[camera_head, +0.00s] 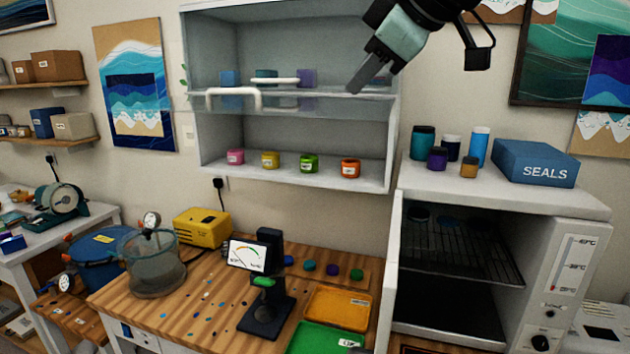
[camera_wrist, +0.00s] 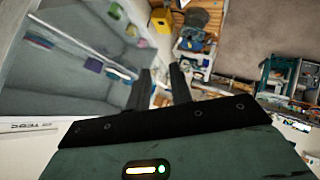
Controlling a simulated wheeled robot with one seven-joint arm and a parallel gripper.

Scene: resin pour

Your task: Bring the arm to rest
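My gripper (camera_head: 358,86) is raised at the top of the head view, in front of the upper part of the white wall cabinet (camera_head: 391,140). Its fingers point down and to the left. In the wrist view my gripper (camera_wrist: 159,84) shows two dark fingers with a clear gap between them and nothing held. In the head view the fingers overlap, so the gap does not show there. The cabinet's glass front and its handle (camera_head: 233,91) lie left of the fingers. I cannot tell whether the fingers touch the cabinet.
An oven (camera_head: 575,270) stands open at right, with a blue SEALS box (camera_head: 536,163) and several jars on top. The wooden bench (camera_head: 210,318) below holds a gauge stand (camera_head: 266,308), a clear vacuum chamber (camera_head: 153,265) and a yellow pump (camera_head: 203,229). Colored jars stand on the lower shelf.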

